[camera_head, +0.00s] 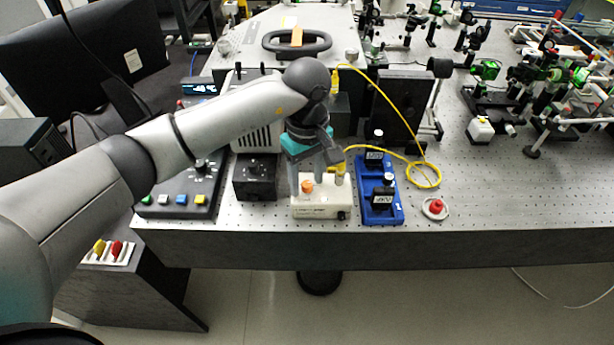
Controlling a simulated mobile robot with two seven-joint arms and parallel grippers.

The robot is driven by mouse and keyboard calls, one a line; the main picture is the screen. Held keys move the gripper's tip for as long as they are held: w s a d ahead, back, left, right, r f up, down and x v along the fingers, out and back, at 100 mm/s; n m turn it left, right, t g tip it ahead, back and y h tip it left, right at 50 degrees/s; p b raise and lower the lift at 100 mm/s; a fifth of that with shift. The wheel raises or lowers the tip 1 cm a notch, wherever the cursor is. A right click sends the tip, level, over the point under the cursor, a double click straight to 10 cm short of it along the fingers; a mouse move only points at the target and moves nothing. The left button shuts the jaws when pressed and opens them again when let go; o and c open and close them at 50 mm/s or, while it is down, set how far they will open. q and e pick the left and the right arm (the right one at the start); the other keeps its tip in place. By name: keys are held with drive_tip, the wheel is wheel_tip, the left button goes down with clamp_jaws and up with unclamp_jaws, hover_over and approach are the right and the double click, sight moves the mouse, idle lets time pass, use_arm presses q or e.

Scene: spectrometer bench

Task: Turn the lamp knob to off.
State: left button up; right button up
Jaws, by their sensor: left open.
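Two knobs that could be the lamp knob show: one on the front of a small black box (255,184), and one on the dark control panel (170,211) with coloured buttons, left of the box. I cannot tell which is the lamp's, and their settings are too small to read. My left gripper (316,181) points down over a white block (322,209) with an orange top piece (307,187), to the right of the black box. Its fingers are apart; I cannot tell whether they touch the block. My right gripper is out of view.
A blue tray (381,215) with black-labelled holders stands right of the white block. A red button on a white disc (436,208) is further right. A yellow cable (425,163) loops behind. Optics (487,107) crowd the back right. The perforated bench (520,195) is clear at front right.

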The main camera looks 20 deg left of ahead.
use_arm(q)
drive_tip(key=shift+c, duration=0.4)
clamp_jaws()
